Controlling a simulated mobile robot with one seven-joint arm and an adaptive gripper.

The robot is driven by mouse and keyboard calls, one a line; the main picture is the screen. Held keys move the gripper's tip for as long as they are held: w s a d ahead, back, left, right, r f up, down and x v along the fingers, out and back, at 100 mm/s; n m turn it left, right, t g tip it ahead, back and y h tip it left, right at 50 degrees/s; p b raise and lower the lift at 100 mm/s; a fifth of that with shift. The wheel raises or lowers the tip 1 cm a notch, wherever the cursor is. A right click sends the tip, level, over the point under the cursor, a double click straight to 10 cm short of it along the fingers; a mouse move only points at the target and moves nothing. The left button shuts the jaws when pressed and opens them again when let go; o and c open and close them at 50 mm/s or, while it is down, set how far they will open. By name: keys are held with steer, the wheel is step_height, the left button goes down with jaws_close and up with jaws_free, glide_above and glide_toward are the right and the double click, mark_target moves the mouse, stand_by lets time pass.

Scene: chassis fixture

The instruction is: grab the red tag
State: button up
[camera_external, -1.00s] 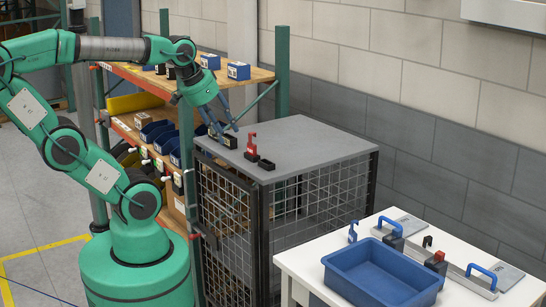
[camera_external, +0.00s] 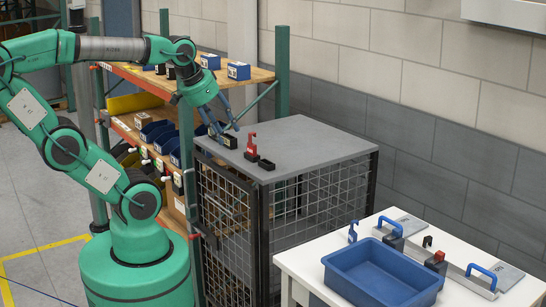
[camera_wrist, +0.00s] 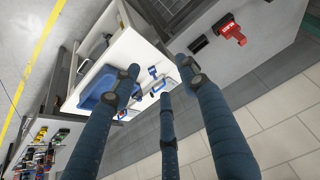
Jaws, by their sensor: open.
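The red tag (camera_external: 251,146) is a small upright red piece with a hooked top, standing on the grey top of the mesh cage (camera_external: 310,142). In the wrist view the red tag (camera_wrist: 230,29) shows at the upper right, beyond the fingers and off to one side. My gripper (camera_external: 226,128) is to the left of the tag, over the cage top's left end, with its blue fingers pointing down. In the wrist view my gripper (camera_wrist: 158,84) has its fingers spread, with nothing between them. It is apart from the tag.
A black block (camera_external: 266,164) lies just right of the tag, and another dark block (camera_external: 230,141) lies below my fingertips. A shelf rack (camera_external: 240,75) with blue boxes stands behind my arm. A white table with a blue bin (camera_external: 375,262) is at lower right. The cage top's right half is bare.

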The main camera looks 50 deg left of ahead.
steer(key=m+g+y+p, duration=0.4)
steer(key=m+g+y, duration=0.2)
steer(key=m+y, duration=1.05)
glide_toward(251, 143)
step_height(251, 143, up, 2)
steer(key=d+m+h, duration=0.2)
steer(key=shift+s+d+r+n, duration=0.1)
steer(key=shift+d+r+n, duration=0.05)
steer(key=shift+r+n, duration=0.1)
steer(key=shift+f, duration=0.1)
steer(key=shift+b+x, duration=0.3)
steer(key=shift+x, duration=4)
